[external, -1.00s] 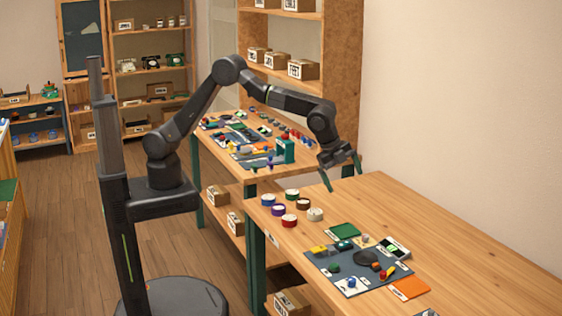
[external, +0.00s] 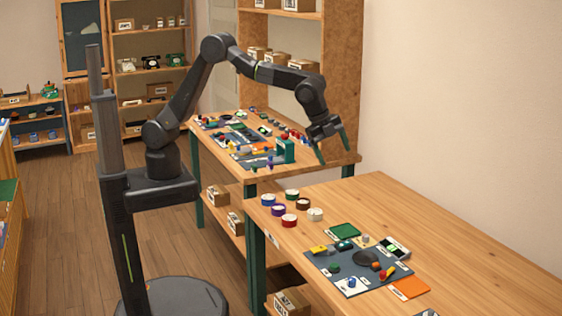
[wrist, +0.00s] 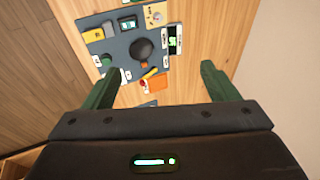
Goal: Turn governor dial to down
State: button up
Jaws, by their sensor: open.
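My gripper (external: 333,156) hangs open and empty, high above the far end of the near table. Its two green fingers are spread wide in the wrist view (wrist: 165,72). A dark mat on the near table (external: 322,270) holds several small parts. On it are a round black disc (wrist: 142,49), a green knob (wrist: 106,60) and a small tan plate with a pale knob (wrist: 155,15). I cannot tell which part is the governor dial, and the labels are too small to read. My gripper touches none of them.
Several coloured round containers (external: 289,220) stand on the near table's left side. An orange square (external: 410,287), a green square (external: 344,231) and a device with a green screen (external: 393,247) lie around the mat. A second table (external: 330,165) with more parts stands behind. The near table's right side is bare.

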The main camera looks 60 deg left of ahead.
jog(key=c, duration=0.7)
jog(key=n+y+b, duration=0.1)
jog(key=n+b, duration=1)
jog(key=n, duration=0.5)
send_near(366, 235)
jog(key=p+x, duration=0.2)
jog(key=x, duration=0.6)
jog(key=shift+d+f+p, duration=0.15)
jog(key=shift+f+p, duration=0.15)
jog(key=shift+p, duration=0.1)
grip_shut()
